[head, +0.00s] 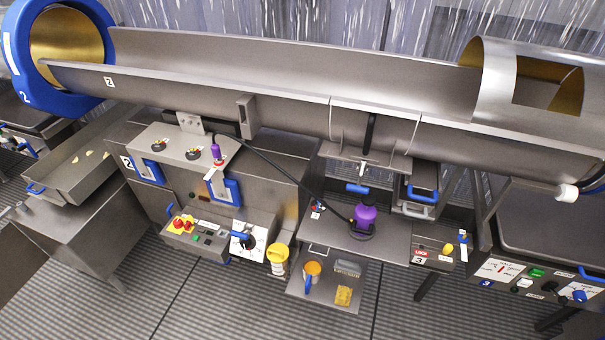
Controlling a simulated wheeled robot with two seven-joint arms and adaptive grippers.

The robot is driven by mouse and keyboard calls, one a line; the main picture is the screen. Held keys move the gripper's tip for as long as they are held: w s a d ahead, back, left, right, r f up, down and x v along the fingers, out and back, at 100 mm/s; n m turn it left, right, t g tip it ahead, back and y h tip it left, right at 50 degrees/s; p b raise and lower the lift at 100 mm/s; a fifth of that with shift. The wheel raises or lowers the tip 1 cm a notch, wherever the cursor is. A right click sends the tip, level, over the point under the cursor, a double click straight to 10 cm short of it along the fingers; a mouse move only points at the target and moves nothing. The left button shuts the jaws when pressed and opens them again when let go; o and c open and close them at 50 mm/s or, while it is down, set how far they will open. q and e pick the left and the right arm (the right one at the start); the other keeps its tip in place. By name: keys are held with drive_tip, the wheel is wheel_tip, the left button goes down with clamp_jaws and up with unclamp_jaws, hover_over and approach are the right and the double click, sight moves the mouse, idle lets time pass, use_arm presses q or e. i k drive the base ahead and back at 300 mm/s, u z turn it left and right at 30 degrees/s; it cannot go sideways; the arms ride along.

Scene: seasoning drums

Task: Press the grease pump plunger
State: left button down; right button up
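A purple, rounded pump-like body (366,216) stands on a grey metal shelf (335,232) below the long trough, right of centre. A blue T-shaped handle (357,188) shows just above and left of it; I cannot tell whether this is the plunger or whether it joins the purple body. A black hose (278,180) runs from the left machine to the foot of the purple body. A smaller purple piece (215,152) stands on the left machine's top. Neither of my grippers shows in the head view.
A long metal trough (290,65) overhangs the shelf. A yellow-lidded tub (277,258) stands left. Control boxes flank both sides; the front floor is clear.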

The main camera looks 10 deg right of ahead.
sight(369, 200)
drive_tip(key=k, duration=1.3)
drive_tip(key=u, duration=0.75)
drive_tip(key=i, duration=1.4)
drive_tip(key=z, duration=0.55)
drive_tip(key=i, duration=0.45)
drive_tip(key=z, duration=0.55)
